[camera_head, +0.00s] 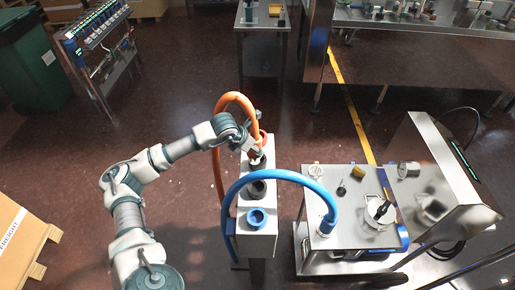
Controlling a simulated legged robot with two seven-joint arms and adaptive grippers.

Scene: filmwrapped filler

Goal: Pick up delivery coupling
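My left arm reaches in from the left, and its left gripper (256,154) is at the far end of a pale metal stand (261,219). The gripper is close to an orange ring-shaped port (263,137) and the orange hose (235,97). Its fingers are small and dark, and I cannot tell whether they are open or shut. I cannot tell for sure which fitting is the delivery coupling.
The stand also has a dark port (257,190) and a blue port (257,217). A metal machine (432,170) stands right. A cardboard box (25,240) is lower left. Floor between is clear.

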